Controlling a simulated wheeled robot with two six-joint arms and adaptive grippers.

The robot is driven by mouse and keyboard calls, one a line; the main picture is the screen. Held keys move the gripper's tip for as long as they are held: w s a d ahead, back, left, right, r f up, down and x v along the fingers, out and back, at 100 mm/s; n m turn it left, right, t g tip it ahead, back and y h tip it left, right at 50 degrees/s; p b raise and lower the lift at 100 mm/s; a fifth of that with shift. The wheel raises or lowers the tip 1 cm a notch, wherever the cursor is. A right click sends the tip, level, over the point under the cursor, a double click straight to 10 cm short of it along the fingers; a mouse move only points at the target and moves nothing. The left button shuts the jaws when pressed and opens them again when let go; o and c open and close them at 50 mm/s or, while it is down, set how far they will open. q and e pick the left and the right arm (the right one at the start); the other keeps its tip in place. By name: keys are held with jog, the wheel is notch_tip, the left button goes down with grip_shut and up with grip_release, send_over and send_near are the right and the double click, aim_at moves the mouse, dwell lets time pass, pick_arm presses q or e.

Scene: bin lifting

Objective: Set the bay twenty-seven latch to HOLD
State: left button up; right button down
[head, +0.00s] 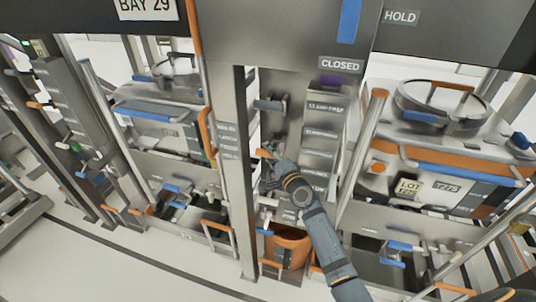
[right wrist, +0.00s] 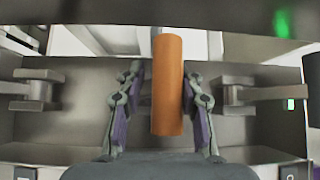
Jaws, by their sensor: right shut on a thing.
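My right gripper (head: 268,158) is at the front of a grey column of labelled plates, shut on an orange handle (head: 264,153). In the right wrist view the orange handle (right wrist: 168,90) stands upright between the two fingers of the right gripper (right wrist: 164,82). A HOLD label (head: 401,17) is on the dark upper beam, and a CLOSED label (head: 340,65) sits lower, with a blue bar (head: 349,20) above it. No bay twenty-seven sign is readable, so I cannot tell which bay this handle belongs to. My left gripper is not in view.
A BAY 29 sign (head: 147,9) is at the upper left. A lidded bin (head: 440,104) stands in the rack at right, with a LOT label (head: 408,188). An orange bucket (head: 290,246) is below the gripper. Grey posts (head: 364,150) flank the arm. Pale floor is clear at lower left.

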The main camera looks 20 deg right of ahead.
jog(key=shift+w+d+r, duration=0.1)
jog(key=shift+w+r, duration=0.1)
jog(key=shift+r, duration=0.55)
jog(key=c, duration=1.1)
grip_release()
jog(key=shift+f, duration=0.15)
jog(key=shift+s+d+f, duration=0.1)
jog(key=shift+f, duration=0.05)
jog(key=s, duration=0.4)
jog(key=s+d, duration=0.1)
jog(key=s, duration=0.3)
jog(key=s+d, duration=0.1)
jog(key=s, duration=0.2)
jog(key=shift+s+d+f, duration=0.1)
jog(key=shift+s+f, duration=0.2)
jog(key=shift+s, duration=0.1)
